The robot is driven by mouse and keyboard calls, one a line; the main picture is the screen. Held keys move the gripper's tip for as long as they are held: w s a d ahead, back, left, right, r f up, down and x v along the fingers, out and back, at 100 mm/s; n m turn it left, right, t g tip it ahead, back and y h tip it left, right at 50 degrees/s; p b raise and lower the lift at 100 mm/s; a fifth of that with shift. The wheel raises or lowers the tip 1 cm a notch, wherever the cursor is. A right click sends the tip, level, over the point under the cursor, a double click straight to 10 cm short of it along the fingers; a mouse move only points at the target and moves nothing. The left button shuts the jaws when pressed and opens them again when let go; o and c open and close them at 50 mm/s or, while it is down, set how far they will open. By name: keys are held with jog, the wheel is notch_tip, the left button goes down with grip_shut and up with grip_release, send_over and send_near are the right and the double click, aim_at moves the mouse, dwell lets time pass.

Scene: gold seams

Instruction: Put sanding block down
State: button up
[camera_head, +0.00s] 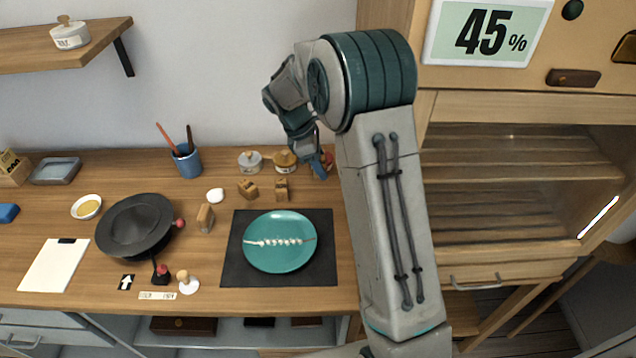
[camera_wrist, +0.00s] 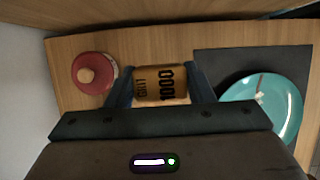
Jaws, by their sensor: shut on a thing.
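My gripper (camera_head: 318,168) is at the back right of the worktop in the head view. In the wrist view, my gripper (camera_wrist: 160,78) is shut on a tan sanding block (camera_wrist: 160,86) marked "GRIT 1000", one blue finger on each side. The held block is hidden behind my gripper in the head view. I cannot tell whether it touches the worktop. Similar small tan blocks stand behind the mat, one at the left (camera_head: 248,189) and one at the right (camera_head: 281,190). A taller tan block (camera_head: 205,217) stands left of the mat.
A red jar with a wooden knob (camera_wrist: 93,73) is close beside the held block. A teal plate (camera_head: 279,257) with a pale seam lies on a dark mat (camera_head: 234,274). Lidded jars (camera_head: 250,161) stand along the wall. The wooden worktop (camera_head: 335,205) is bare right of the small blocks.

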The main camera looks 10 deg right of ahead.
aim_at(326, 193)
jog(key=shift+d+f+p, duration=0.1)
jog(key=shift+f+p, duration=0.25)
jog(key=shift+f, duration=3.65)
jog(key=o, duration=0.9)
jog(key=shift+r, duration=0.1)
jog(key=b+v, duration=0.1)
jog(key=v, duration=1.1)
jog(key=shift+r, duration=0.1)
